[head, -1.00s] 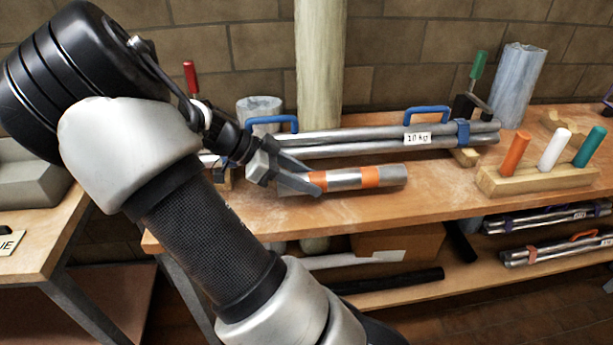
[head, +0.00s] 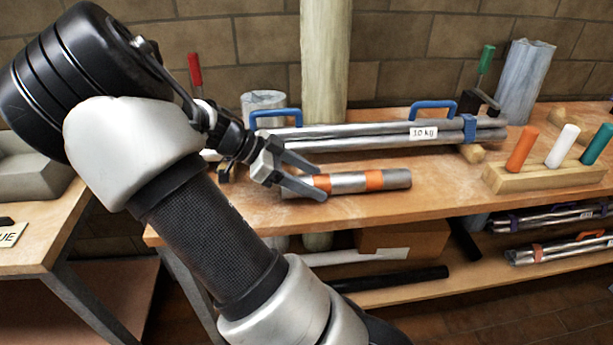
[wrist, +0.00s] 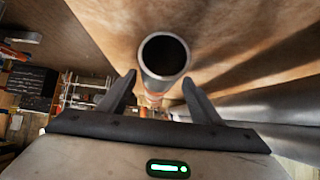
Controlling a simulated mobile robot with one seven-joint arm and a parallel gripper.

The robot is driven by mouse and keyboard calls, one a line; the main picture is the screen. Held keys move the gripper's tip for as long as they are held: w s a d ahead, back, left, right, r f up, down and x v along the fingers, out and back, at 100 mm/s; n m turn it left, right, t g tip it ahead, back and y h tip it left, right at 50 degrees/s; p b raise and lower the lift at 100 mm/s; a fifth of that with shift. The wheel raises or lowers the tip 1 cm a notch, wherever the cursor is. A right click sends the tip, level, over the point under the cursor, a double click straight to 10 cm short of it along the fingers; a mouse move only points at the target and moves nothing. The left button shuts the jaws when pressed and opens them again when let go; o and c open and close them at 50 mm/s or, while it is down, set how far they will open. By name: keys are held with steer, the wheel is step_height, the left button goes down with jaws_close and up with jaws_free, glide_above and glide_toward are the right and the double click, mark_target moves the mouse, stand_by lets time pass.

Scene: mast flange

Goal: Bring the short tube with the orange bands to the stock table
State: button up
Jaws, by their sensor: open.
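The short tube with the orange bands (head: 347,182) lies flat along the front part of the wooden workbench, grey metal with two orange bands. In the wrist view, its round open end (wrist: 165,56) faces me. My gripper (head: 320,184) is open at the tube's left end, with its fingers pointing right along it. In the wrist view, my gripper (wrist: 159,82) has one finger on each side of the tube's line. I cannot tell whether they touch it. No label in view reads as the stock table.
A long tube bundle with blue handles and a "10 kg" label (head: 424,132) lies behind the tube. A wooden block with coloured pegs (head: 545,176) stands to the right. A wooden post (head: 325,60) rises behind. Another table (head: 45,235) stands left, beyond a gap.

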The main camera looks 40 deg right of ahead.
steer(key=p+v, duration=0.3)
steer(key=v, duration=1.4)
steer(key=shift+a+r+p, duration=0.15)
steer(key=shift+p, duration=0.2)
steer(key=s+a+r+n+t+y, duration=0.3)
steer(key=s+n, duration=0.6)
steer(key=n, duration=0.3)
steer(key=s+a+r+n+t+y, duration=0.3)
steer(key=s+a+n+t+y, duration=0.3)
steer(key=s+n, duration=0.4)
steer(key=shift+a+r+n+t, duration=0.25)
steer(key=shift+a+n+t, duration=0.35)
steer(key=shift+n+t, duration=0.35)
step_height(320, 180, up, 19)
steer(key=p, duration=1.9)
steer(key=shift+r, duration=0.2)
steer(key=shift+c, duration=0.3)
